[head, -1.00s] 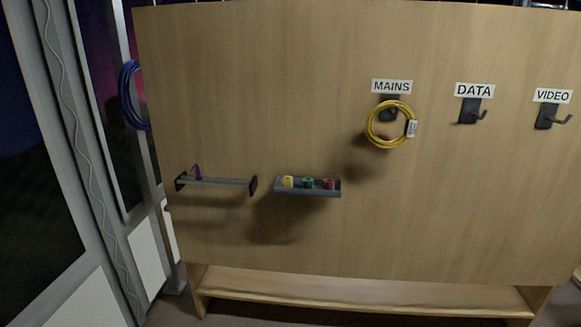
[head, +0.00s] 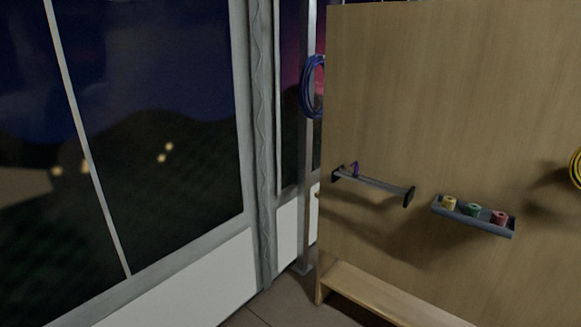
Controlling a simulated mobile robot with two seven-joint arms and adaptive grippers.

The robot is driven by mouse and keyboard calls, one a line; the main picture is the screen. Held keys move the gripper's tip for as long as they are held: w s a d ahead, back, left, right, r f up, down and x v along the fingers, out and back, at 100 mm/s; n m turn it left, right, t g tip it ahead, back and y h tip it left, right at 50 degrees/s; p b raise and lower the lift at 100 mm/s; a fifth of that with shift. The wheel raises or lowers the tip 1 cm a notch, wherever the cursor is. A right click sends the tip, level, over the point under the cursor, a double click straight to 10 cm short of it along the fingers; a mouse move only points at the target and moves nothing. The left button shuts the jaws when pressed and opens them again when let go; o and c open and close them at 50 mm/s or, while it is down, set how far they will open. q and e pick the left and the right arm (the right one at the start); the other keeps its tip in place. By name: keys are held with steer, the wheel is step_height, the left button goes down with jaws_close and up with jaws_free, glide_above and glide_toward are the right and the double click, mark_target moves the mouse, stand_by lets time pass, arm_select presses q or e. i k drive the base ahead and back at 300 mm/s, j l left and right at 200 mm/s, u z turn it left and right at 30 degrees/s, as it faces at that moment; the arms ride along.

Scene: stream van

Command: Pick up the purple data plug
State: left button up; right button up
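A small purple piece (head: 355,169), which looks like the purple data plug, sits at the left end of a grey rail (head: 380,184) on the wooden panel. It is small and dark, so its exact shape and how it is held on the rail cannot be told. Neither of my grippers is in view.
Right of the rail, a grey tray (head: 470,222) holds a yellow, a green and a red roll. A blue cable coil (head: 313,88) hangs at the panel's left edge. A wooden ledge (head: 365,298) juts out below. Windows (head: 150,120) and a white wall (head: 200,285) lie left.

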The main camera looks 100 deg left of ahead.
mark_target(356, 169)
steer(key=u, duration=3)
steer(key=z, duration=0.3)
steer(key=i+j+z, duration=0.25)
steer(key=z, duration=0.15)
steer(key=i+j+z, duration=0.2)
steer(key=j+z, duration=0.2)
steer(key=i+j, duration=0.15)
steer(key=j, duration=0.15)
steer(key=i+j+z, duration=0.15)
steer(key=j, duration=0.5)
steer(key=i+z, duration=0.05)
steer(key=i, duration=0.05)
